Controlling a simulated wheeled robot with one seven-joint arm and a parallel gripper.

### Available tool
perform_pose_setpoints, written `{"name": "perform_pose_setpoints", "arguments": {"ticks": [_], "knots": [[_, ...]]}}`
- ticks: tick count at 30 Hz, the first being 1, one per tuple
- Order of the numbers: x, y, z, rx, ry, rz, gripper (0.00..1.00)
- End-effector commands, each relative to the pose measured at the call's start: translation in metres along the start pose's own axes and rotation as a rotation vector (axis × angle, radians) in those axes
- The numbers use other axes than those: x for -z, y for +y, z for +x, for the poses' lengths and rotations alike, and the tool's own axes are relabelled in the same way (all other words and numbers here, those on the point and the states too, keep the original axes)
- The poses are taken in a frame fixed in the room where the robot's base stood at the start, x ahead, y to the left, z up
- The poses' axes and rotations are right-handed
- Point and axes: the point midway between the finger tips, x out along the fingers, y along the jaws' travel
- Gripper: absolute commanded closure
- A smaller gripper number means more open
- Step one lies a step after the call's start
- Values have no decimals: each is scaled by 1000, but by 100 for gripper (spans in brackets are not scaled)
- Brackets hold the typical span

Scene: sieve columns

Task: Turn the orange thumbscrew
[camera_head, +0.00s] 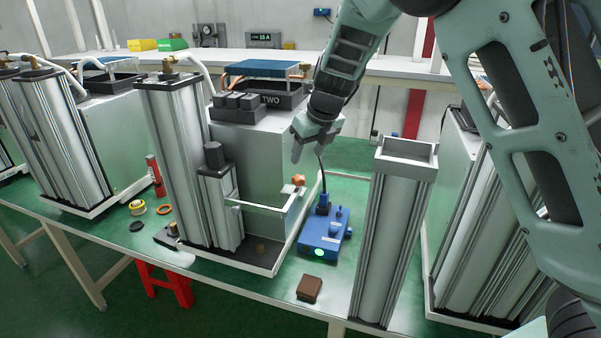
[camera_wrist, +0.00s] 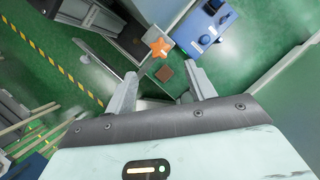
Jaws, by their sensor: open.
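The orange thumbscrew (camera_head: 298,179) sits at the front right edge of the middle machine, labelled TWO, near its clear bracket. It also shows in the wrist view as a star-shaped orange knob (camera_wrist: 158,47), just beyond the fingertips and between their lines. My gripper (camera_head: 309,150) is above the thumbscrew and apart from it, pointing down. In the wrist view both fingers of my gripper (camera_wrist: 163,84) are spread apart with nothing between them.
A blue box (camera_head: 325,232) with a cable stands right of the machine. A brown block (camera_head: 309,288) lies in front. A tall silver column (camera_head: 392,230) stands to the right. Tape rolls (camera_head: 137,207) lie on the green bench at left.

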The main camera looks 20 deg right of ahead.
Motion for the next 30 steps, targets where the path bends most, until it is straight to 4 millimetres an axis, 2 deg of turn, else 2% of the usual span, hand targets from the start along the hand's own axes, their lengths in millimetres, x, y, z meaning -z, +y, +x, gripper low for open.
{"name": "perform_pose_setpoints", "arguments": {"ticks": [6, 12, 18, 26, 29, 30], "knots": [[0, -1, 46, 1, 4, 0, 45], [0, -1, 75, 1, 1, 0, 45], [0, 0, 87, 0, 1, -1, 45], [0, 0, 88, 0, 0, -1, 45], [0, 0, 88, 0, 0, -1, 70], [0, 0, 88, 0, 0, -1, 81]]}}
